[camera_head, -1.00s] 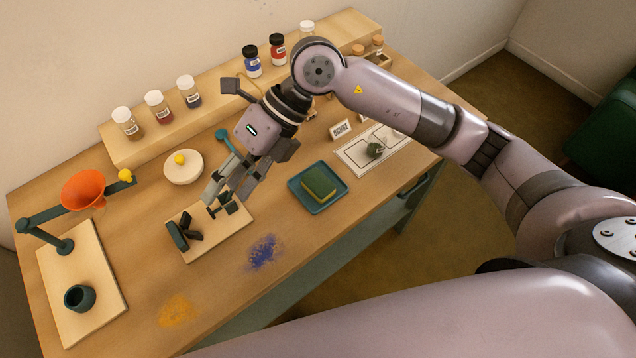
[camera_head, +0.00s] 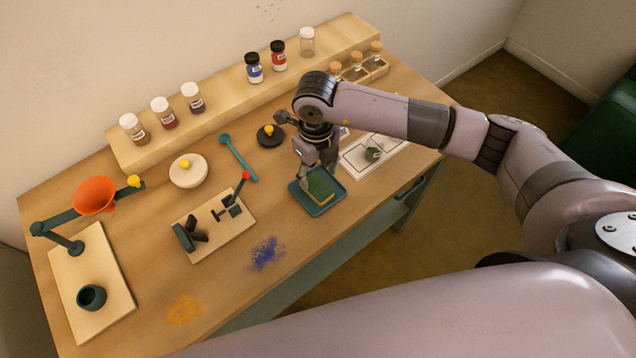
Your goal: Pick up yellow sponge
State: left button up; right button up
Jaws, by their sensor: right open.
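The yellow sponge (camera_head: 320,187) has a green top and yellow side. It lies in a teal tray (camera_head: 315,210) right of the table's middle. My right gripper (camera_head: 318,180) points down over the tray, open, with its fingers at the sponge. The gripper hides the sponge's far part, and I cannot tell whether the fingers touch it. My left gripper does not show.
A board with a small clamp-like tool (camera_head: 216,222) stands left of the tray. Blue powder (camera_head: 266,254) and orange powder (camera_head: 184,310) lie near the front edge. A white mat (camera_head: 361,160) lies right of the tray. Jars (camera_head: 254,68) stand on the back shelf.

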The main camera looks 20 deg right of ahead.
aim_at(316, 185)
jog(key=shift+f, duration=0.65)
jog(key=shift+f+p, duration=0.25)
jog(key=shift+p, duration=0.2)
jog(key=f+p, duration=0.2)
jog(key=f, duration=0.1)
jog(key=shift+w+f, duration=0.2)
jog(key=shift+f, duration=0.7)
jog(key=shift+c, duration=0.4)
jog(key=shift+d, duration=0.1)
jog(key=c, duration=0.4)
jog(key=shift+o, duration=0.2)
